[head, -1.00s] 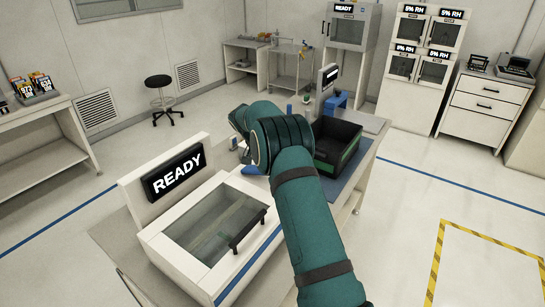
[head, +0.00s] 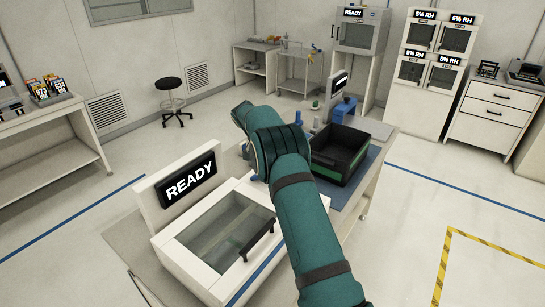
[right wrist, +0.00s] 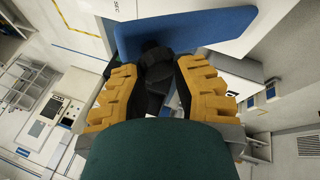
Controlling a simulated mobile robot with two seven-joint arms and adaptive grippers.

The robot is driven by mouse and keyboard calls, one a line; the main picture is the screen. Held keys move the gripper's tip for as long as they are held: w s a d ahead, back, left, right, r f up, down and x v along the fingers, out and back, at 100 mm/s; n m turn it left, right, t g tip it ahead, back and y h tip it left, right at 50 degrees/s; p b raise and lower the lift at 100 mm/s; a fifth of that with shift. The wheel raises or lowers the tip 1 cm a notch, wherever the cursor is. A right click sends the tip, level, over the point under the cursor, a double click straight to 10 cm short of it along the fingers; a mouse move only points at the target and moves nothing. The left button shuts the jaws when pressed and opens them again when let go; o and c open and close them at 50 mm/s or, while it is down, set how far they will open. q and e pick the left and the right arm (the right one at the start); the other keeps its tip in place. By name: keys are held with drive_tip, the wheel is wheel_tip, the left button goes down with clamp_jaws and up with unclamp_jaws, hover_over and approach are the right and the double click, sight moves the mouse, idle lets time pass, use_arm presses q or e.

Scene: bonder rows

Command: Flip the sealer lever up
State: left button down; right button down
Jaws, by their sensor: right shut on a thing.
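My right arm reaches across the bench in the head view, and its forearm hides my right gripper there. In the right wrist view my right gripper (right wrist: 155,90) has its yellow fingers closed around a dark piece (right wrist: 155,65). This dark piece lies against a wide blue panel (right wrist: 185,32); I cannot tell for sure that it is the sealer lever. A white machine (head: 162,248) with a glass lid, a black handle (head: 257,240) and a READY display (head: 188,180) stands at the front left of the bench. Its lid is down. My left gripper is not in view.
A black and green bin (head: 340,155) stands on the blue mat (head: 350,190) right of my forearm. A blue device (head: 344,110) and a display post (head: 336,85) stand behind it. A stool (head: 170,85) stands on the open floor beyond.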

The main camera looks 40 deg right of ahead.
drive_tip(key=shift+w+a+f, duration=0.1)
drive_tip(key=shift+a+f, duration=0.15)
drive_tip(key=shift+f, duration=0.1)
drive_tip(key=c, duration=1)
unclamp_jaws()
drive_tip(key=o, duration=0.5)
drive_tip(key=shift+w+f, duration=0.15)
drive_tip(key=shift+w, duration=0.25)
drive_tip(key=shift+s+d+r, duration=0.1)
drive_tip(key=shift+s+r, duration=0.15)
drive_tip(key=shift+s, duration=0.05)
drive_tip(key=v, duration=1.2)
drive_tip(key=shift+w+f, duration=0.1)
drive_tip(key=shift+f, duration=0.1)
